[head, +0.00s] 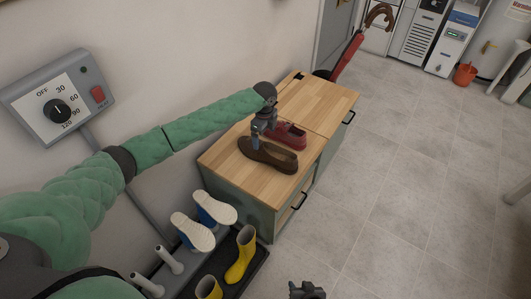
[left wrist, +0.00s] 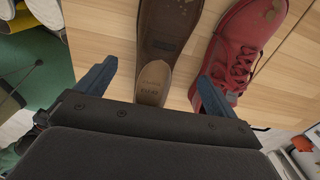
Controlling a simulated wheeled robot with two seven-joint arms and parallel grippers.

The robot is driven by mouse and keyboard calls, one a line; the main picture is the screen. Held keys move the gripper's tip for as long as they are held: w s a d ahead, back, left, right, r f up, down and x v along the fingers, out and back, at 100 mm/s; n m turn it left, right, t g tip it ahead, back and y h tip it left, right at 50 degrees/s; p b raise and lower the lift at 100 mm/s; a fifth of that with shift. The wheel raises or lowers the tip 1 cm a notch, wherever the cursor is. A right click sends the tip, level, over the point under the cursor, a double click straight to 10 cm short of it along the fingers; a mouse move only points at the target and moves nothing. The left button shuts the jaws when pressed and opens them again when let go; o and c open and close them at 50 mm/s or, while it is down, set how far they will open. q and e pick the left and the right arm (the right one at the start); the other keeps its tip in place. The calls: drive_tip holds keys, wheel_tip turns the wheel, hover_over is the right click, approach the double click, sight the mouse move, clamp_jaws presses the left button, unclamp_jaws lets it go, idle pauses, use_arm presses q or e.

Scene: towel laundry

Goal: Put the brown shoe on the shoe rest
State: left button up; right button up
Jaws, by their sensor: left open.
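The brown shoe (head: 267,156) lies on the wooden cabinet top, near its front end. In the left wrist view the brown shoe (left wrist: 168,35) shows its heel and tan insole between my fingers. My left gripper (head: 262,140) is open just above and behind the shoe; in the left wrist view its blue fingers (left wrist: 150,85) are apart, one on each side of the heel. Whether they touch it I cannot tell. The shoe rest (head: 172,262), a rack with upright pegs, stands lower left; two pegs are bare. My right gripper (head: 307,290) is at the bottom edge, its fingers unclear.
A red shoe (head: 290,134) lies close beside the brown shoe, near my right-hand finger in the wrist view. Blue-and-white shoes (head: 203,220) sit on the rack's pegs. Yellow boots (head: 241,255) stand in a dark tray. The floor (head: 400,200) on the right is clear.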

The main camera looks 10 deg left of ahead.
sight(265, 144)
use_arm(q)
drive_tip(key=shift+s+d+f, duration=0.1)
drive_tip(key=shift+f, duration=1.85)
drive_tip(key=shift+s+d+f, duration=0.1)
drive_tip(key=shift+f, duration=1.85)
drive_tip(key=shift+c, duration=0.2)
drive_tip(key=c, duration=1.4)
drive_tip(key=shift+o, duration=0.2)
drive_tip(key=shift+r, duration=0.15)
